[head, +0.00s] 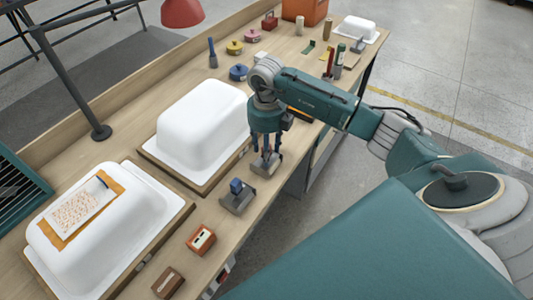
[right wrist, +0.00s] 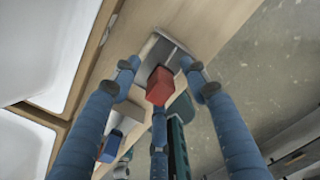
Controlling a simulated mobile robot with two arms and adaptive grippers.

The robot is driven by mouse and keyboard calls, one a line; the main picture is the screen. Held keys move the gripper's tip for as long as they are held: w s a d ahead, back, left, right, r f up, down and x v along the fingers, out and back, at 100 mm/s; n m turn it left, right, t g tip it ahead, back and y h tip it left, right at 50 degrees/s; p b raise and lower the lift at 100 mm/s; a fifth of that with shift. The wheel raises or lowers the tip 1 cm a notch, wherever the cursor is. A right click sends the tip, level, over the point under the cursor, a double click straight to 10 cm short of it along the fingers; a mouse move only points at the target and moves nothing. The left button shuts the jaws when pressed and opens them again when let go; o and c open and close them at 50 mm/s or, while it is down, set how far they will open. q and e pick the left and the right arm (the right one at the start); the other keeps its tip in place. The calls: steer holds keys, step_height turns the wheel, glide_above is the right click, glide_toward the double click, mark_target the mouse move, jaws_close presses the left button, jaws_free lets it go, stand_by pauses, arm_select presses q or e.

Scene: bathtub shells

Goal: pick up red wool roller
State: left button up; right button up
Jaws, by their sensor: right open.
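The red wool roller shows in the right wrist view as a small red block (right wrist: 160,86) on a grey holder (right wrist: 166,52). My right gripper (right wrist: 160,66) is open, with its blue fingers spread around the roller and apart from the red block. In the head view my right gripper (head: 266,146) points down over a grey holder (head: 264,168) near the table's front edge; the red part is hidden there by the fingers. My left gripper is not in view.
A similar roller with a blue block (head: 236,190) stands close by, nearer the camera. White tub shells (head: 200,125) on wooden boards stand to the left. An orange stamp-like block (head: 201,239) lies farther down the table.

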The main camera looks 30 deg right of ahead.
jaws_close()
steer(key=shift+r, duration=0.1)
step_height(320, 180, up, 10)
steer(key=b, duration=0.2)
steer(key=shift+w+r+b, duration=0.15)
steer(key=shift+r+b, duration=0.05)
steer(key=shift+b, duration=0.1)
step_height(320, 180, up, 10)
steer(key=shift+f+p, duration=0.25)
steer(key=shift+p, duration=0.15)
steer(key=c, duration=1)
jaws_free()
steer(key=shift+c, duration=0.5)
